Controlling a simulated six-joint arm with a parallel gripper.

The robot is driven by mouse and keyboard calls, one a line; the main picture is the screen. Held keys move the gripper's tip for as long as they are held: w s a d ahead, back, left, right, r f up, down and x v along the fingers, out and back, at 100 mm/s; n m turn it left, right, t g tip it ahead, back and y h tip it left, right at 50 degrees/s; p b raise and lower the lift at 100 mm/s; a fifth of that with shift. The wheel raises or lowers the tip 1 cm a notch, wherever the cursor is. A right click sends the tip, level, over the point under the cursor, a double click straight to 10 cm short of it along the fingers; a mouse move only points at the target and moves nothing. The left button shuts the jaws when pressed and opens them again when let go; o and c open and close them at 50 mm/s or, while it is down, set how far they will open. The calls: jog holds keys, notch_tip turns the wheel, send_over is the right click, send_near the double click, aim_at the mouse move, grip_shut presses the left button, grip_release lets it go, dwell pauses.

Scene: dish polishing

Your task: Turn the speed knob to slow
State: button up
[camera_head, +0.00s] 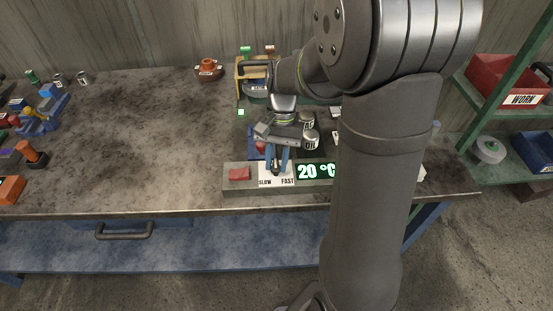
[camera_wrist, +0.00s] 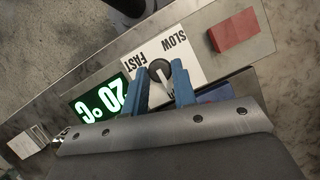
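The speed knob (camera_wrist: 159,69) is a round black knob on a white plate (camera_wrist: 188,52) printed SLOW and FAST. In the wrist view a pale pointer runs from it toward my gripper, away from the words. In the head view SLOW is at the left of the plate (camera_head: 266,183) and FAST at the right. My gripper (camera_wrist: 159,66) has its two blue fingers apart, one on either side of the knob. Whether they touch it I cannot tell. In the head view my gripper (camera_head: 276,170) is over the plate and mostly hides the knob.
A red block (camera_head: 239,174) sits on the panel left of the plate. A green display (camera_head: 316,171) reading 20 °C is at its right, partly hidden by my arm. Cans marked OIL (camera_head: 310,141) stand behind. The table's left middle is clear.

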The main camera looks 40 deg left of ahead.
jog(key=shift+n, duration=0.3)
jog(key=n+t, duration=0.1)
jog(key=n, duration=0.1)
jog(key=n+h, duration=0.1)
jog(key=n, duration=0.2)
jog(key=shift+s+a+t+h, duration=0.2)
jog(key=shift+t+h, duration=0.1)
jog(key=shift+t, duration=0.1)
jog(key=n+t, duration=0.1)
jog(key=n, duration=0.2)
jog(key=n+t, duration=0.1)
jog(key=n, duration=0.2)
jog(key=shift+s+h, duration=0.2)
jog(key=shift+h, duration=0.1)
jog(key=shift+n, duration=0.3)
jog(key=o, duration=1)
jog(key=v, duration=1.7)
jog(key=shift+s+a+r, duration=0.15)
jog(key=shift+s, duration=0.05)
